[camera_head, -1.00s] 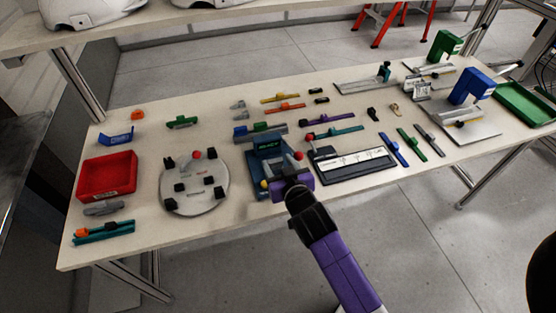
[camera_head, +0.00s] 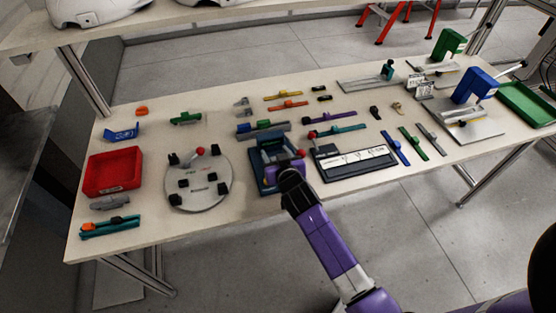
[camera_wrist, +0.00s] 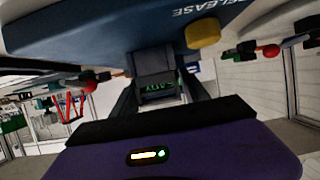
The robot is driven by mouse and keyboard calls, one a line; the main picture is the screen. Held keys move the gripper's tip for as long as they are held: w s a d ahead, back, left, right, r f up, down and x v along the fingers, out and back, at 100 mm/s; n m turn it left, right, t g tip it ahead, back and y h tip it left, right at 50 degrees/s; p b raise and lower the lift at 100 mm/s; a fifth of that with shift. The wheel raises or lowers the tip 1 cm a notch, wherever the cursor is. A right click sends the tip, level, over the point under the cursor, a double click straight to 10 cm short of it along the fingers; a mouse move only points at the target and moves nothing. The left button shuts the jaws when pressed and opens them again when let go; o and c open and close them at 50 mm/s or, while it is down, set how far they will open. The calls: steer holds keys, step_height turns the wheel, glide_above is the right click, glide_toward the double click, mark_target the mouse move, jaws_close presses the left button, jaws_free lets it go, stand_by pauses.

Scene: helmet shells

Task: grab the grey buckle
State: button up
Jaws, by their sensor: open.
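Two small grey pieces lie on the table behind the blue fixture, one (camera_head: 242,101) just behind the other (camera_head: 244,112). A larger grey piece (camera_head: 110,203) lies in front of the red tray. I cannot tell for certain which is the grey buckle. My gripper (camera_head: 280,172) is at the front of the blue fixture (camera_head: 268,145), away from these grey pieces. In the wrist view its open dark fingers (camera_wrist: 160,98) are on either side of a dark block (camera_wrist: 155,66) with green lettering. The blue body (camera_wrist: 110,28) reading RELEASE and a yellow knob (camera_wrist: 203,33) are close by.
A round grey plate (camera_head: 197,188) with black blocks and a red ball stands left of the fixture. A dark panel with a white strip (camera_head: 355,165) stands right. The red tray (camera_head: 113,172) is at far left. Coloured strips and buckles lie around the table (camera_head: 225,225).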

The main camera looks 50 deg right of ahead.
steer(key=shift+c, duration=0.4)
steer(key=c, duration=1)
steer(key=shift+c, duration=0.2)
